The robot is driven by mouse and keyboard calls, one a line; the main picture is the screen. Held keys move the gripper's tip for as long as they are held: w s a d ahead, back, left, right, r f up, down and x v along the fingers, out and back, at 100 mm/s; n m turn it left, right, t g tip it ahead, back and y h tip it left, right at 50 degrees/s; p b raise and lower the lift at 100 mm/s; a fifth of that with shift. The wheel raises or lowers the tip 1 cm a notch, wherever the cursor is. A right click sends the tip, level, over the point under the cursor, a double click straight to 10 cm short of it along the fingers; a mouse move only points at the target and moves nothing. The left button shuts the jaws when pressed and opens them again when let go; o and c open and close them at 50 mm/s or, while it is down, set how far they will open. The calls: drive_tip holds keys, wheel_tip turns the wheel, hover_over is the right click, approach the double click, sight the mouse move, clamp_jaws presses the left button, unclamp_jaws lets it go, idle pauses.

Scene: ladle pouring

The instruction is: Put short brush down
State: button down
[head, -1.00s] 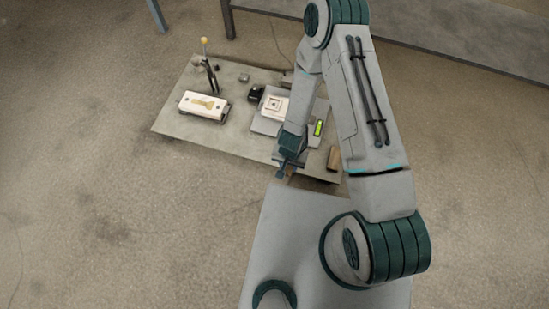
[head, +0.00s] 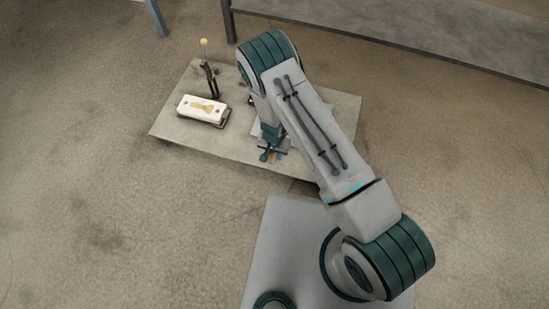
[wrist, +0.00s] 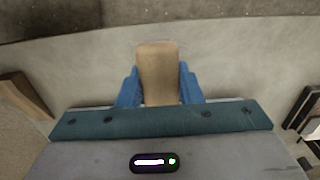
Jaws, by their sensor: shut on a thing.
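In the wrist view, the short brush (wrist: 158,72) shows as a flat, tan wooden piece between the two blue fingers of my gripper (wrist: 159,84). The fingers are shut on it from both sides. Its far end points up the picture over a pale grey surface. In the head view, my gripper (head: 270,152) is above the near part of the low grey table (head: 338,121). The brush can hardly be made out there, and I cannot tell whether it touches the surface.
My arm hides the middle. In the wrist view, a brown wooden piece (wrist: 22,95) is at left and a dark-edged object (wrist: 303,108) at right.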

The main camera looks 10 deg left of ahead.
drive_tip(key=shift+f+b, duration=0.95)
drive_tip(key=shift+f, duration=1)
drive_tip(key=shift+f, duration=0.2)
drive_tip(key=c, duration=1)
unclamp_jaws()
drive_tip(key=shift+r, duration=0.1)
wheel_tip(320, 180, up, 12)
drive_tip(key=p, duration=0.5)
drive_tip(key=shift+r+p, duration=0.15)
drive_tip(key=shift+p, duration=0.15)
